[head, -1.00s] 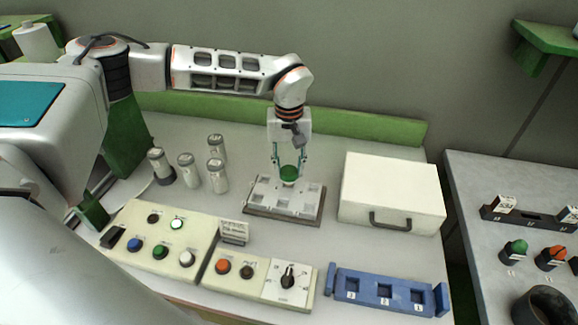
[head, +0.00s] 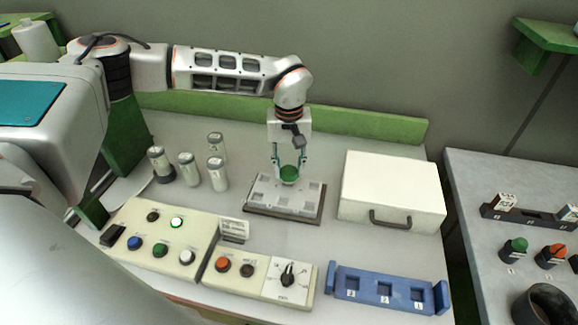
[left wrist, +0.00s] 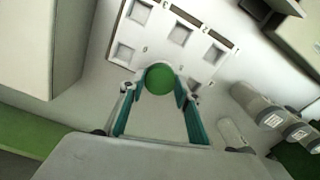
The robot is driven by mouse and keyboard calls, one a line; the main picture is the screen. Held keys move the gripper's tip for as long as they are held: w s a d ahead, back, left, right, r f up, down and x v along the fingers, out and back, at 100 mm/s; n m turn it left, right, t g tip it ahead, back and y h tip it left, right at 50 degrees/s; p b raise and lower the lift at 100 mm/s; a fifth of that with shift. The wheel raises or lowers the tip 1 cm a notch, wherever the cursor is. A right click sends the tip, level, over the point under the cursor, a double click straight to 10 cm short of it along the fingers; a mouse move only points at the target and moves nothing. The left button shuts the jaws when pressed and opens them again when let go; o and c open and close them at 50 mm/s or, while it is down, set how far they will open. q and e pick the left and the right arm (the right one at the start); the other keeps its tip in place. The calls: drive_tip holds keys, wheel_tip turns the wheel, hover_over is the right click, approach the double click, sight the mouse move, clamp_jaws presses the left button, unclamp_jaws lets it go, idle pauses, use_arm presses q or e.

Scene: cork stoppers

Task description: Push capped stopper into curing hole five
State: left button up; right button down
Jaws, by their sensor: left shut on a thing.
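The white curing plate (head: 262,203) with square holes lies on a dark base on the table. My left gripper (head: 289,166) points down over its back part, shut on the green-capped stopper (head: 289,174). In the left wrist view the round green cap (left wrist: 160,78) sits between the teal fingers, at the plate's near edge. Several square holes of the plate (left wrist: 158,35) show bare beyond it. The stopper's lower part is hidden, so I cannot tell how deep it stands in a hole. My right gripper is not in view.
A white case (head: 392,188) stands right of the plate. Several grey-lidded jars (head: 188,170) stand left. A button panel (head: 160,245), a dial panel (head: 290,285) and a blue three-slot tray (head: 383,292) lie in front. Green-capped (head: 514,248) and orange-capped (head: 552,258) stoppers stand on the right-hand table.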

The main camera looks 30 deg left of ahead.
sight(290, 171)
use_arm(q)
drive_tip(key=shift+f, duration=0.25)
drive_tip(key=o, duration=0.9)
wheel_tip(290, 171, up, 12)
drive_tip(key=shift+d+f, duration=0.1)
idle(0.5)
